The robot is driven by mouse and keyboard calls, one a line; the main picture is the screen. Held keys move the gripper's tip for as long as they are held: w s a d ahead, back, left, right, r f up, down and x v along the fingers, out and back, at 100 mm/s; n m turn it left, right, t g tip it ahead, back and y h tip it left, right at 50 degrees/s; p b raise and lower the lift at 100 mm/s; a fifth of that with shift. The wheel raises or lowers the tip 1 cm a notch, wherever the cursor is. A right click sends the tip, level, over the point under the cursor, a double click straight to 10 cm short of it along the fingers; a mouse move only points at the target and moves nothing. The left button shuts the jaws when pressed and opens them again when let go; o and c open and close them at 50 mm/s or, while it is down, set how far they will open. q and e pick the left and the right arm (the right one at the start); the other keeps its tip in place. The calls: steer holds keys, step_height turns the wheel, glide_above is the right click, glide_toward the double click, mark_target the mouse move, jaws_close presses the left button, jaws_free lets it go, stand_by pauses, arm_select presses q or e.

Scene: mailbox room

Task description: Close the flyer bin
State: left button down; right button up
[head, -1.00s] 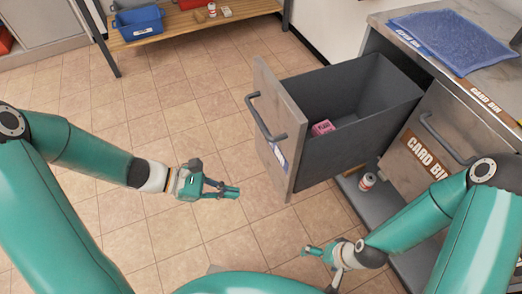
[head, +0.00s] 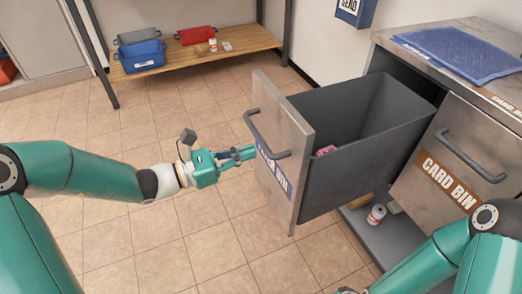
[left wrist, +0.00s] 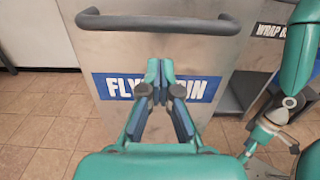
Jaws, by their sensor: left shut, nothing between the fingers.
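The flyer bin (head: 372,150) is a grey drawer-like bin pulled out of the counter, with a steel front panel (head: 264,103), a dark bar handle (head: 262,135) and a blue label. My left gripper (head: 250,153) is shut and empty, pointing at the front panel, below the handle. In the left wrist view its fingertips (left wrist: 159,70) overlap the blue FLYER BIN label (left wrist: 195,90), with the handle (left wrist: 155,23) above. I cannot tell whether they touch the panel. My right arm is at lower right; its gripper shows only partly in the left wrist view (left wrist: 270,138).
The card bin (head: 455,155) is beside the flyer bin, flush in the counter. A white-and-red bottle (head: 376,215) stands on the base below. A blue mat (head: 462,52) lies on top. A wooden bench (head: 205,58) with bins is at the back. Tiled floor at left is clear.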

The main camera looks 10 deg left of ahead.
mark_target(273, 144)
arm_select(q)
steer(key=b+x, duration=0.1)
steer(key=x, duration=0.3)
steer(key=shift+d, duration=0.15)
steer(key=shift+w, duration=0.1)
